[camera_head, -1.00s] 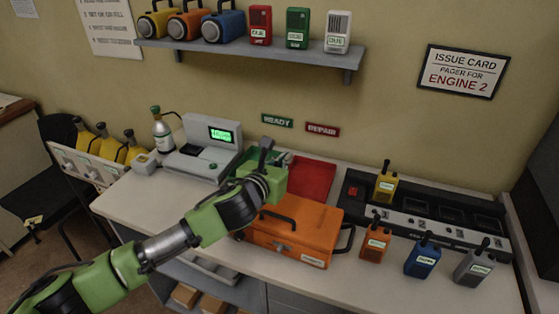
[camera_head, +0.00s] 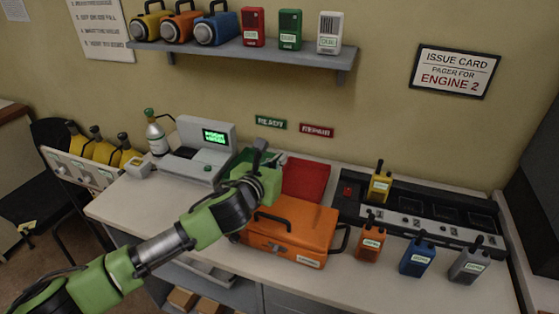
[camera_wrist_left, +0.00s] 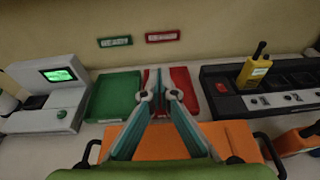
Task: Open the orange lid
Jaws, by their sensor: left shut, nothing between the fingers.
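The orange case (camera_head: 318,228) sits on the counter with its orange lid down. It has dark handles on top and at its right side, a front latch, and a white label at the front right. My left gripper (camera_head: 258,155) is above the case's back left part, its fingers shut and empty. In the left wrist view the fingertips (camera_wrist_left: 158,90) meet in front of the trays, with the orange case (camera_wrist_left: 240,138) below and behind them. My green wrist hides part of the case's left side. My right gripper is not in view.
Behind the case lie a green tray (camera_wrist_left: 114,96) and a red tray (camera_head: 307,180). A grey console (camera_head: 205,150) stands left. A black charger rack (camera_head: 425,215) holds a yellow radio (camera_head: 380,186). Orange (camera_head: 370,243), blue (camera_head: 417,258) and grey (camera_head: 468,264) radios stand right of the case.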

